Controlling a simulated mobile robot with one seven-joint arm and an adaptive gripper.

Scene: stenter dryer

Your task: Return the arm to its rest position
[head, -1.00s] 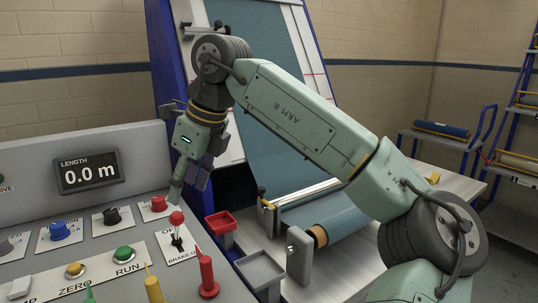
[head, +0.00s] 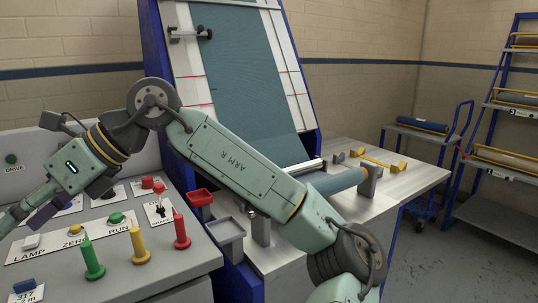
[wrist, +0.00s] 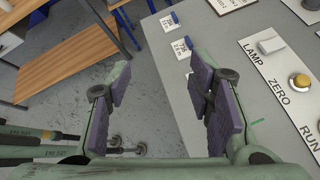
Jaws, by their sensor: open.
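My arm (head: 235,158) reaches from the bottom right of the head view up to the elbow, then down to the left. My gripper (head: 18,215) is at the left edge of the head view, tilted down over the grey control panel (head: 130,270), partly cut off. In the wrist view my gripper (wrist: 160,82) is open, with nothing between its purple pads. Below it are the panel's edge and the floor.
The panel carries green, yellow and red posts (head: 181,232), the RUN button (head: 116,218) and a red-knobbed brake lever (head: 159,188). A wooden-topped table (wrist: 78,60) stands across open floor.

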